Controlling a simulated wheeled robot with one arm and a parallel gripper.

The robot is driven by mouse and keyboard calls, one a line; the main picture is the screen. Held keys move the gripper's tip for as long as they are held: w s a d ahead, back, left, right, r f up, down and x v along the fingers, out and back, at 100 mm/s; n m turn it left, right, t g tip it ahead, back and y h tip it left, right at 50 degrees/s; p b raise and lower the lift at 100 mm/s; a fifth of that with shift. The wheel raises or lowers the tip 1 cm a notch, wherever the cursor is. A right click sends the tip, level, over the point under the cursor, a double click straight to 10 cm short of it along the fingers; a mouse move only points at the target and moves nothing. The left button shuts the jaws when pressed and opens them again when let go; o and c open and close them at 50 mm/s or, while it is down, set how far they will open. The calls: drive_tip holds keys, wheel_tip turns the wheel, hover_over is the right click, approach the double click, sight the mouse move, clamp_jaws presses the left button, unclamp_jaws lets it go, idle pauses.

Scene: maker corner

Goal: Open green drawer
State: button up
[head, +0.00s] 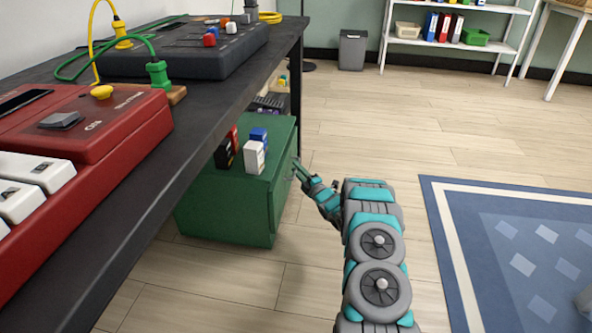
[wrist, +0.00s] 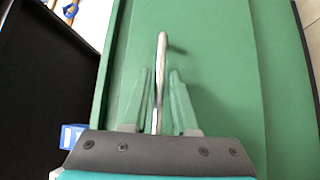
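The green drawer unit (head: 225,205) stands on the floor beside the black desk. Its front faces right in the head view, and it looks closed. In the wrist view the green drawer front (wrist: 225,90) fills most of the picture, with a slim metal handle (wrist: 161,55) standing out from it. My gripper (head: 297,168) is at this front in the head view. In the wrist view my gripper (wrist: 160,75) has its two pale green fingers on either side of the handle. A gap shows between the handle and the right finger; contact on the left is unclear.
Small blue, white, red and black blocks (head: 254,157) stand on the unit's top. The black desk (head: 165,165) overhangs on the left, bearing a red keyboard device (head: 110,125). Open wooden floor (head: 360,130) and a blue rug (head: 500,250) lie to the right.

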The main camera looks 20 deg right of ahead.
drive_tip(key=shift+w+a+r, duration=0.1)
drive_tip(key=shift+w, duration=0.35)
clamp_jaws()
idle(1.2)
